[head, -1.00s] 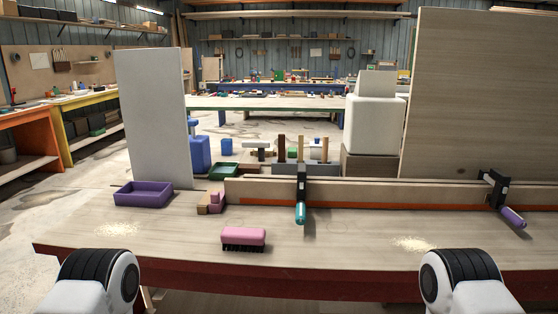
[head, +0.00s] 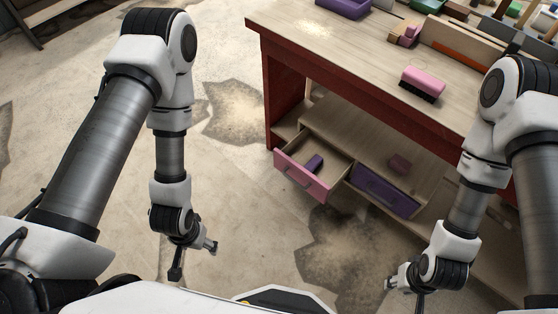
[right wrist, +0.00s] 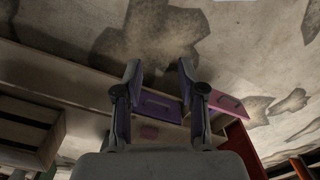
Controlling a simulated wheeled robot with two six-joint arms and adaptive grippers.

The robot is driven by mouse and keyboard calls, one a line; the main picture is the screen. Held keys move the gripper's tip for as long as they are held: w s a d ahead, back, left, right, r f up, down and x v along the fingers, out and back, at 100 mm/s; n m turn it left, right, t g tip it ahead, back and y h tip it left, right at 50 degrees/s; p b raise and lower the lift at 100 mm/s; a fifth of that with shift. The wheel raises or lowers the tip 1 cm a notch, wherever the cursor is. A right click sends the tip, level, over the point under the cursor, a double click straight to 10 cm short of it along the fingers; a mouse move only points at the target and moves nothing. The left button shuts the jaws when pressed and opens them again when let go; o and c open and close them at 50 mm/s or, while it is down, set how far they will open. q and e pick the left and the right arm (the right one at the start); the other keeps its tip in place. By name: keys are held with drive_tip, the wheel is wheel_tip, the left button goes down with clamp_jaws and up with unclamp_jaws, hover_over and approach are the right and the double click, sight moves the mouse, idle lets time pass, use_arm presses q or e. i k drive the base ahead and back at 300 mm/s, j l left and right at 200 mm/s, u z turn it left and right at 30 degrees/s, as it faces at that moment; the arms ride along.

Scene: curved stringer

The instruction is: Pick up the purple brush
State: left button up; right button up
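A small purple object, apparently the purple brush (head: 314,163), lies inside the pulled-out pink-fronted drawer (head: 301,176) under the workbench; its bristles cannot be made out. My left gripper (head: 194,262) hangs above the floor, left of and nearer than the drawer, its fingers spread and empty. My right gripper (head: 404,297) is low in front of the bench, right of the drawer and apart from it. In the right wrist view my right gripper (right wrist: 160,76) has its fingers wide apart with nothing between; the pink drawer front (right wrist: 226,102) shows to their right.
A purple-fronted drawer (head: 385,191) sits beside the pink one. A pinkish block (head: 400,162) lies behind it. On the bench top (head: 345,55) stand a pink brush (head: 422,83) with dark bristles and a purple tray (head: 343,7). The floor (head: 235,190) left of the bench is open.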

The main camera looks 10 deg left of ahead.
sight(315, 163)
drive_tip(key=i+l+u, duration=0.2)
drive_tip(key=i+u, duration=0.15)
drive_tip(key=i+l+u, duration=0.4)
drive_tip(key=j, duration=0.1)
